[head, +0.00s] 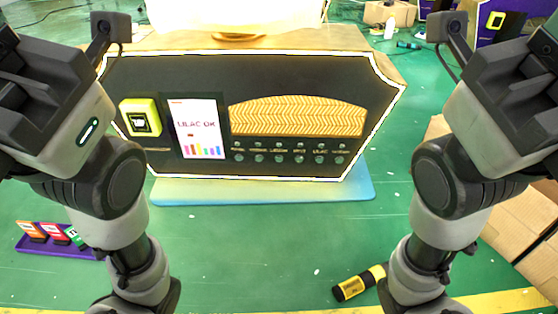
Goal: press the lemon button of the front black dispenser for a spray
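The black dispenser (200,75) stands in front of me with its face toward me. A row of small round buttons (299,158) runs along its lower right, with tiny labels above them. The third label from the left may read lemon, but it is too small to be sure; the one second from the right looks like lilac. The screen (197,127) reads "LILAC OK" above coloured bars. Both my arms hang down at the sides, clear of the dispenser. Both grippers are out of the frame, below its bottom edge.
A yellow-framed reader (140,118) is left of the screen. A purple tray (35,245) with several coloured cards lies at lower left. A yellow and black cylinder (357,283) lies on the green floor by my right arm. Cardboard (515,215) is at right. The middle floor is clear.

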